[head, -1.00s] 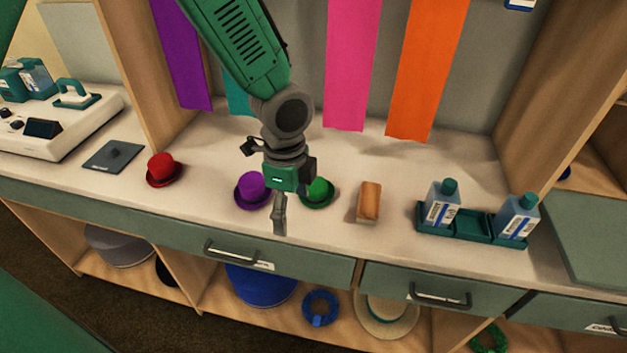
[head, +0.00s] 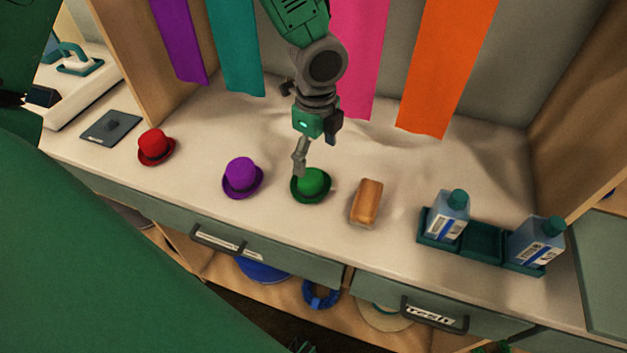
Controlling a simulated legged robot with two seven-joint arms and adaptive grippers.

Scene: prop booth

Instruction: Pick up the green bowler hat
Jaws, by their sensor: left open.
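The green bowler hat (head: 314,183) sits brim down on the pale counter, between the purple hat and the brown block. My left gripper (head: 299,170) comes down from above in the head view, with its fingertips at the hat's back left side. It is open, and nothing is held in it. The fingers overlap the hat's edge in the picture; I cannot tell whether they touch it. My right gripper does not show.
A purple hat (head: 242,177) and a red hat (head: 156,147) stand to the left. A brown block (head: 367,203) lies close on the right. A teal tray (head: 483,241) with two bottles is further right. Coloured strips hang behind.

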